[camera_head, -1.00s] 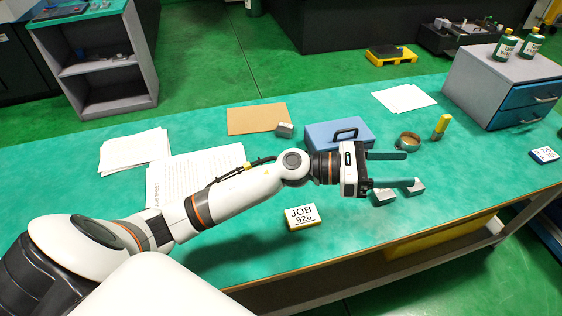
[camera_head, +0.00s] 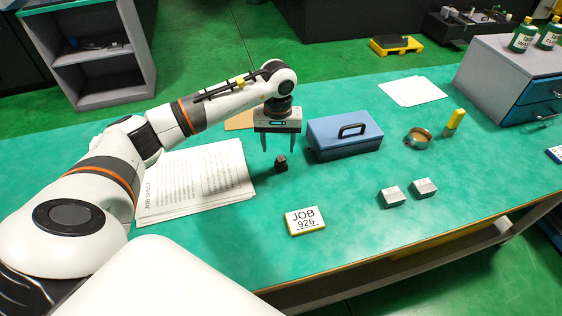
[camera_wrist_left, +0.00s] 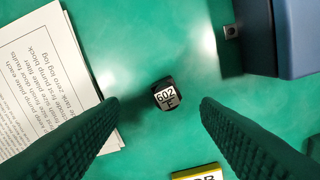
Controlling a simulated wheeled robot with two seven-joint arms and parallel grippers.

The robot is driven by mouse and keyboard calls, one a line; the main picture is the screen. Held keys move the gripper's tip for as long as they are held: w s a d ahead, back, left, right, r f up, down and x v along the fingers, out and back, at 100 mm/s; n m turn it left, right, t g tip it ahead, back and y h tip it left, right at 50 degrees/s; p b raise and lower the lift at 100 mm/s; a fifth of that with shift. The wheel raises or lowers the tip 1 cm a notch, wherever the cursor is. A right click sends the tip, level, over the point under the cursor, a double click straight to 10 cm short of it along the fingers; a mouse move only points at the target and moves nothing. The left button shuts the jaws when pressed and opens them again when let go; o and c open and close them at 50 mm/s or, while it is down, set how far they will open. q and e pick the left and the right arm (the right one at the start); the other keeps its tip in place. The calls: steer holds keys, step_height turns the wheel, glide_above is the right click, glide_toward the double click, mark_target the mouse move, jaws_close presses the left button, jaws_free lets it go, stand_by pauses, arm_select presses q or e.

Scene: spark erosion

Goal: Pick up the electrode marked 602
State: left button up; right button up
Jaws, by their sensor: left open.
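The electrode marked 602 (camera_wrist_left: 167,95) is a small dark block with a white label on top. It stands on the green bench, and in the head view (camera_head: 281,163) it is between the job sheet and the blue box. My left gripper (camera_head: 279,148) points down above it, open and empty. In the left wrist view the two fingers (camera_wrist_left: 160,108) lie to either side of the electrode, apart from it. My right gripper is not in view.
Job sheets (camera_head: 200,182) lie left of the electrode, and a blue box with a handle (camera_head: 343,137) stands close on the right. A JOB 926 sign (camera_head: 305,220) is in front. Two grey blocks (camera_head: 392,197) (camera_head: 424,187) lie farther right. The bench between is clear.

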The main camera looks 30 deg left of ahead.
mark_target(281, 159)
arm_select(q)
steer(key=f, duration=0.2)
steer(key=f+p, duration=0.1)
steer(key=f, duration=0.2)
steer(key=shift+w+d+f, duration=0.1)
steer(key=shift+d+f, duration=0.3)
steer(key=shift+f, duration=0.35)
steer(key=c, duration=1)
steer(key=shift+r, duration=0.1)
